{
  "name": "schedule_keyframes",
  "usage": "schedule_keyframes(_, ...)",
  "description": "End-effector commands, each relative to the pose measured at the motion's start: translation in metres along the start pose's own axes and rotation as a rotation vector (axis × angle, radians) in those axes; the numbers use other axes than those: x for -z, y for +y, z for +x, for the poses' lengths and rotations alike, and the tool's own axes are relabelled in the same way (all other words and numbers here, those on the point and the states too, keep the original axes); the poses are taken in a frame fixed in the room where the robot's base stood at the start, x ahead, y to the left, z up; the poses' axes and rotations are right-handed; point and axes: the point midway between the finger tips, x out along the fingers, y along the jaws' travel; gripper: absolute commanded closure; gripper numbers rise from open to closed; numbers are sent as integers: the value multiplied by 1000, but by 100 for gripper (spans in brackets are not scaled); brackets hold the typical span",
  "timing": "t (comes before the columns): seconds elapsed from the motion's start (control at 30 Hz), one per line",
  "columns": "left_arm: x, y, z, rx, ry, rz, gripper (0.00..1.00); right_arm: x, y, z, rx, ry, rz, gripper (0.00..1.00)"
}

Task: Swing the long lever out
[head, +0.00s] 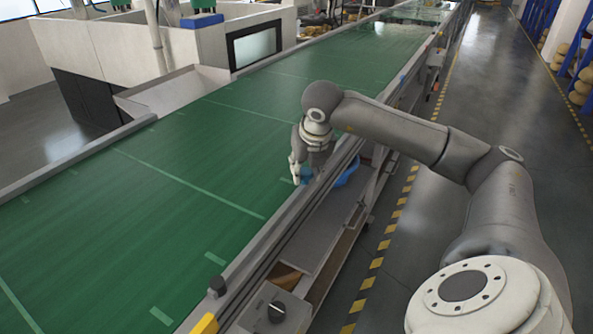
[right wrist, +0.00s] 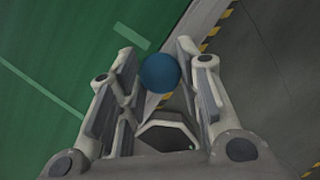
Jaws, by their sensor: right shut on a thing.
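In the head view my right gripper (head: 299,172) is at the near side rail of the green conveyor, pointing down. I take the knob to be the end of the long lever. The lever's shaft is hidden or cannot be told apart, so its angle cannot be seen. My left gripper is in neither view.
The green conveyor belt (head: 110,220) runs from lower left to the far top, with a metal rail along its edge. A larger blue thing (head: 347,172) is just beyond the rail. The grey floor (head: 490,75) with a yellow-black stripe is open to the right.

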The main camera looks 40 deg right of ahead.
Motion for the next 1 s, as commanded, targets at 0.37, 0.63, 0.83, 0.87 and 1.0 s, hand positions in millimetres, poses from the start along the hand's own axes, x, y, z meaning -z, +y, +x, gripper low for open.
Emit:
schedule_keyframes(0.37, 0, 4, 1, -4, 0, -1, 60, 3, -4, -1, 11, 5, 13, 100)
schedule_keyframes(0.63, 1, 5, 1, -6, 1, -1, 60, 3, -4, -1, 10, 6, 12, 46)
schedule_keyframes(0.83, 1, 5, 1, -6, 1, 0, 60, 3, -4, -1, 8, 5, 11, 46)
schedule_keyframes(0.87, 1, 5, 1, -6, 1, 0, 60, 3, -3, -1, 8, 5, 11, 46)
schedule_keyframes(1.0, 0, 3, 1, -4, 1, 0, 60, 2, -3, -6, 7, 3, 11, 46)
